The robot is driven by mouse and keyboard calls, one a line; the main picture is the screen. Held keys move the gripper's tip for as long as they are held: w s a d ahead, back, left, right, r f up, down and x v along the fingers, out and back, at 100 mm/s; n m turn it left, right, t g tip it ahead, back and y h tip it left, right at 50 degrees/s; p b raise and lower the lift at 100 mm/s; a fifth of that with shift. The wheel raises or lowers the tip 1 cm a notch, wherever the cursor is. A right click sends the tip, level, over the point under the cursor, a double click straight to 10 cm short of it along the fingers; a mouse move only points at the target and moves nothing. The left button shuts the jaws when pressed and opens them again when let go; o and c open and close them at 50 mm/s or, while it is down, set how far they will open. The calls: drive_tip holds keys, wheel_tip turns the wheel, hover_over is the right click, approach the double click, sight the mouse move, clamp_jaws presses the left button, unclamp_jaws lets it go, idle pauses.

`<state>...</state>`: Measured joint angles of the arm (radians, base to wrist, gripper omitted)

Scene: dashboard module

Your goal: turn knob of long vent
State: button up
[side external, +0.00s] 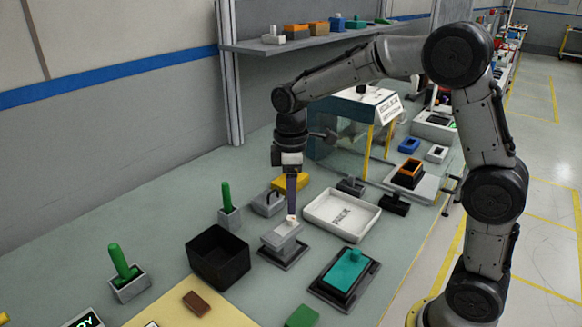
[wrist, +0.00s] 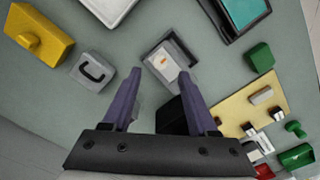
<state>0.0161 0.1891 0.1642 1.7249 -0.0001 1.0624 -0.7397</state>
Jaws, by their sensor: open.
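My gripper (side external: 291,208) points down, with its purple fingers just above a light grey block on a darker base (side external: 282,240). A small pale knob (side external: 291,219) stands on top of this block. I take this block to be the long vent, but no label shows it. In the wrist view my gripper (wrist: 160,76) has its two fingers spread, with nothing held between them. The grey block (wrist: 160,58) lies just beyond the fingertips there, with a small orange mark on its pale top.
A black open bin (side external: 218,257) stands left of the block and a white tray (side external: 341,215) to its right. A teal block on a black base (side external: 345,275) is in front. A grey box with a green handle (side external: 229,212) and a yellow block (side external: 290,182) stand behind.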

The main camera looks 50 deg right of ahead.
sight(291, 218)
wheel_tip(291, 218, up, 9)
idle(0.3)
drive_tip(key=s+r+m+t, duration=0.1)
drive_tip(key=s+r+t, duration=0.35)
drive_tip(key=s, duration=0.85)
drive_tip(key=s+f+m+t, duration=0.1)
drive_tip(key=s+f+m, duration=0.6)
drive_tip(key=s, duration=0.3)
drive_tip(key=shift+a, duration=0.3)
